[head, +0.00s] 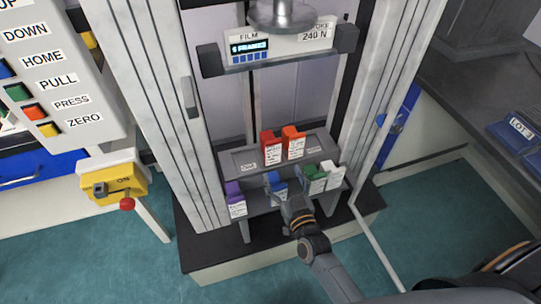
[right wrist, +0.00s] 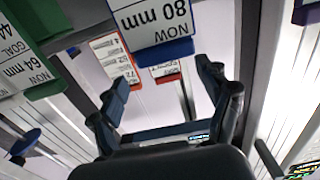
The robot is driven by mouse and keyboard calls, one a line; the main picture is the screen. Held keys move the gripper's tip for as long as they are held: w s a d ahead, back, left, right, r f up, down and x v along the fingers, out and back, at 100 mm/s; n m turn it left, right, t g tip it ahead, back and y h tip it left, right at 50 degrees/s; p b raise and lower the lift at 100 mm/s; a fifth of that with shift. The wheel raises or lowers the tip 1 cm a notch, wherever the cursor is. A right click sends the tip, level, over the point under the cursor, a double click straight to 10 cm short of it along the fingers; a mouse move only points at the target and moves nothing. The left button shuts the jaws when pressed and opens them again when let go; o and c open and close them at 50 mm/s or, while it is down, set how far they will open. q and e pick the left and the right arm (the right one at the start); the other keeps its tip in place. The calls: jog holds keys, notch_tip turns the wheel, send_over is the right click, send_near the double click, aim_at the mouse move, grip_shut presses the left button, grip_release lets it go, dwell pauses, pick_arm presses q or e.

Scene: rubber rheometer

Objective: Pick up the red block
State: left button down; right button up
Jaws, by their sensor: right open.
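The red block (head: 271,147) stands upright on the upper rack shelf, left of an orange-red block (head: 293,142). In the right wrist view, a small part of the red block (right wrist: 167,71) shows behind the blue block (right wrist: 158,28), beside the orange-red block (right wrist: 116,60). My right gripper (head: 288,187) is open and empty, close to the front of the lower row by the blue block (head: 277,185). In the wrist view its fingers (right wrist: 162,78) are spread below the blue block, with a visible gap. My left gripper is not in view.
The lower row also holds purple (head: 235,200), green (head: 314,178) and white (head: 331,173) blocks. Machine columns flank the rack (head: 243,157). A display head (head: 290,47) hangs above. A yellow switch box (head: 112,186) is at left. Open floor lies in front.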

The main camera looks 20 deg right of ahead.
aim_at(273, 154)
jog(key=w, duration=0.6)
jog(key=shift+w+f, duration=0.1)
jog(key=shift+w, duration=0.15)
jog(key=shift+a, duration=0.1)
jog(key=shift+c, duration=0.2)
jog(key=c, duration=1.3)
